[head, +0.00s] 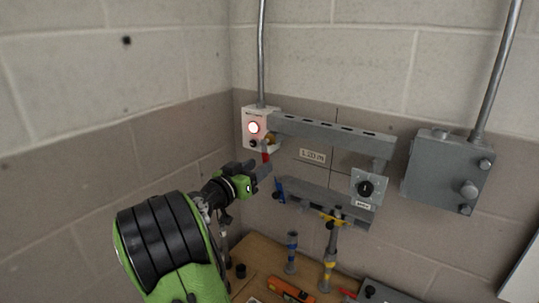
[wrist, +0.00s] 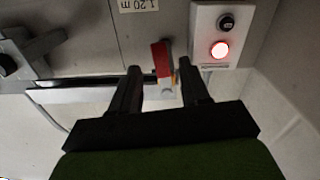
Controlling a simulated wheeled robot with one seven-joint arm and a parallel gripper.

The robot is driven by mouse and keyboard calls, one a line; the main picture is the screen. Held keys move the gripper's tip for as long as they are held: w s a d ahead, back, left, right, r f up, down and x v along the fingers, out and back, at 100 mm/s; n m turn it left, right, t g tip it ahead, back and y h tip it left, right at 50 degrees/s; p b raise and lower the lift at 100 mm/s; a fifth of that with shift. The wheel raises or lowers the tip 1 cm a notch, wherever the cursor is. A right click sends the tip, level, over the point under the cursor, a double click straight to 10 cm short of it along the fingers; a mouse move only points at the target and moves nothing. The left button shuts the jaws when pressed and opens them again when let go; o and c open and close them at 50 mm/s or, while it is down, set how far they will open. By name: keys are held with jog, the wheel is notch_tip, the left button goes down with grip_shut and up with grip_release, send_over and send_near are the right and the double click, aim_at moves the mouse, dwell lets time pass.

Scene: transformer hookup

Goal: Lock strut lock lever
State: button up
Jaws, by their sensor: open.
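A small red lever (head: 265,157) hangs below the left end of the upper grey rail, beside the white box with the lit red lamp. It also shows in the wrist view (wrist: 161,58), with a pale and yellow part at its end. I cannot tell for certain that it is the strut lock lever. My gripper (head: 264,171) is open, just below the red lever in the head view. In the wrist view my gripper (wrist: 158,68) has its two fingers apart, with the red lever appearing between their tips. Contact cannot be told.
The white box (head: 261,134) is on the wall close above my gripper. A lower grey rail (head: 325,201) with a blue lever (head: 279,189) lies to the right.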

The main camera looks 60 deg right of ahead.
jog(key=s+d+p, duration=0.1)
jog(key=d, duration=0.5)
jog(key=shift+d, duration=0.2)
grip_shut()
